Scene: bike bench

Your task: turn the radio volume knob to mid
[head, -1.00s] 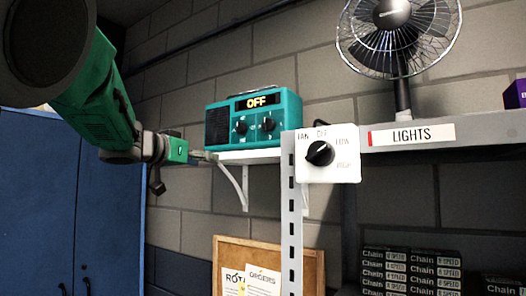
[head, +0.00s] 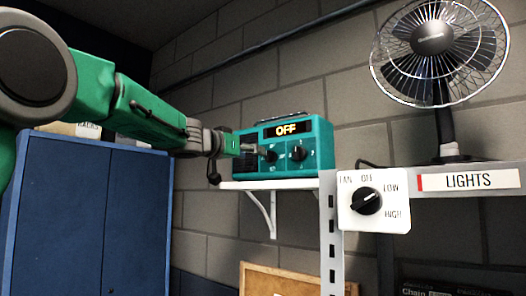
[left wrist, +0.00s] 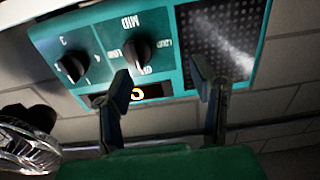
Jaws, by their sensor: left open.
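The teal radio (head: 290,150) stands on a white shelf (head: 262,185) in the head view, its display (head: 287,129) reading OFF. In the left wrist view, the black volume knob (left wrist: 138,52) sits beside the speaker grille (left wrist: 225,40), with MID and other markings around it; its exact pointer direction is hard to tell. A second black knob (left wrist: 72,66) is farther left.
A white dial panel (head: 374,200) and the LIGHTS label (head: 468,181) are right of the radio. A fan (head: 438,50) stands above them. A blue cabinet (head: 85,215) is below my left arm. A brick wall is behind the radio.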

